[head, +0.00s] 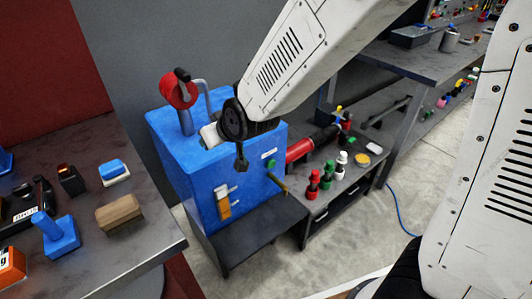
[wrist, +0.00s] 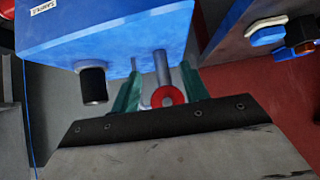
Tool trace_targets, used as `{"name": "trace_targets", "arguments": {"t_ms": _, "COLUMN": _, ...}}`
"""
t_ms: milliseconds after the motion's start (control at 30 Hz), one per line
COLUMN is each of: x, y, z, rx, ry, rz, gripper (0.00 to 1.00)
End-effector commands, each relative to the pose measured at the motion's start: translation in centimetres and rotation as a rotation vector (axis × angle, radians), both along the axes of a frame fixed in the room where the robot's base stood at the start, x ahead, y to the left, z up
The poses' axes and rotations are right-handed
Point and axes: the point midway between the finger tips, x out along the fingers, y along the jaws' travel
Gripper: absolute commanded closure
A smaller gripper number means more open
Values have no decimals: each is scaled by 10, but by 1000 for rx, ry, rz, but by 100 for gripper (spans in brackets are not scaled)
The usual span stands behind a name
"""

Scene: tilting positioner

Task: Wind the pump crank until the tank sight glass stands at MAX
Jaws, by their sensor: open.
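The blue pump tank (head: 170,165) stands on a low dark stand. An upright amber sight glass (head: 223,205) is on its front; its level is too small to read. A red ring-shaped part (head: 180,90) with a black piece above it stands on a post on the tank top. I cannot tell which part is the crank handle. In the wrist view my gripper (wrist: 160,85) has its two green fingers apart, with the red ring (wrist: 167,97) appearing between them; contact cannot be told. The fingers are not clear in the head view. A black cylinder (wrist: 93,85) shows left of the fingers.
A grey bent pipe (head: 205,88) rises beside the red part. A brass lever (head: 278,185) juts from the tank's front. A table (head: 140,225) with several objects stands left, and a low bench (head: 345,185) with bottles stands right. Floor shows right of the bench.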

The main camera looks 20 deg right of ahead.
Motion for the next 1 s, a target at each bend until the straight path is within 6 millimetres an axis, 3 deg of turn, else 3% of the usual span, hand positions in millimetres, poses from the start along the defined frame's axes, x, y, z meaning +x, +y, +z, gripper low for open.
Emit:
{"name": "trace_targets", "arguments": {"t_ms": 600, "x": -91, "y": -77, "z": 7, "rx": -143, "ry": 401, "rz": -64, "gripper": 55}}
{"name": "trace_targets", "arguments": {"t_ms": 800, "x": -108, "y": -89, "z": 11, "rx": -162, "ry": 461, "rz": -78, "gripper": 55}}
{"name": "trace_targets", "arguments": {"t_ms": 1000, "x": -113, "y": -93, "z": 12, "rx": -168, "ry": 480, "rz": -82, "gripper": 55}}
